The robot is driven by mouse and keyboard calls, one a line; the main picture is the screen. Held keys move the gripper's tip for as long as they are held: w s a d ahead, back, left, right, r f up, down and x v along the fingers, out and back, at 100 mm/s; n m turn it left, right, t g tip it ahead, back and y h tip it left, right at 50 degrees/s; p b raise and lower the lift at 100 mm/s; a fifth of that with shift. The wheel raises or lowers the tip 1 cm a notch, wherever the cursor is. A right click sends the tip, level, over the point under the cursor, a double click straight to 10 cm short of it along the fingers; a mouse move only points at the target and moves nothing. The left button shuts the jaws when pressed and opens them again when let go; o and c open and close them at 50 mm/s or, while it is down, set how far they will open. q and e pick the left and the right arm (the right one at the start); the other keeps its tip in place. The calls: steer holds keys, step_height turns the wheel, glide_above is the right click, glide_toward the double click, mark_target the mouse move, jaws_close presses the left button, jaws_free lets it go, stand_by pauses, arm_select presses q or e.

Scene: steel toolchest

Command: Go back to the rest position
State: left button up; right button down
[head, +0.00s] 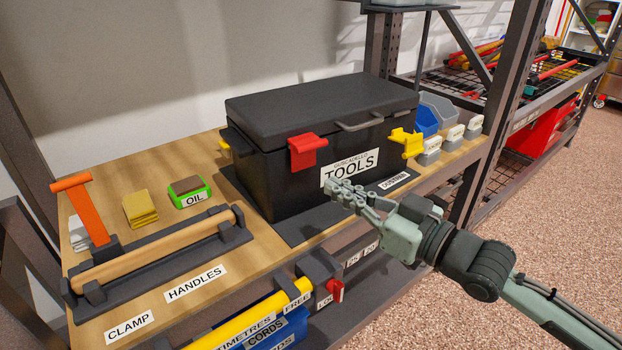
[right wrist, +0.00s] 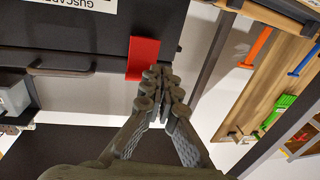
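The black toolchest (head: 265,185) stands on a wooden shelf with its lid (head: 320,103) down. A red latch (head: 307,152) is on its front left and a yellow latch (head: 407,143) on its front right. The red latch also shows in the right wrist view (right wrist: 143,57), just beyond my fingertips in the picture. My right gripper (head: 340,190) is in front of the chest, over the lower edge of the TOOLS label. Its fingertips are together, with nothing seen between them. Whether it touches the chest is unclear. My left gripper is not in view.
On the shelf's left are a wooden handle (head: 155,250) in a dark holder, an orange clamp (head: 82,208), yellow sponges (head: 140,208) and a green OIL tin (head: 190,191). A blue bin (head: 426,120) stands right of the chest. Rack posts flank the shelf; carpet at right is clear.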

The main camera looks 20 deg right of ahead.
mark_target(301, 165)
steer(key=shift+w, duration=0.1)
steer(key=x, duration=0.2)
steer(key=d+x, duration=0.1)
steer(key=x, duration=0.2)
steer(key=w+x, duration=0.1)
steer(key=x, duration=0.1)
steer(key=shift+w+d, duration=0.15)
steer(key=shift+w, duration=0.1)
steer(key=shift+f, duration=0.45)
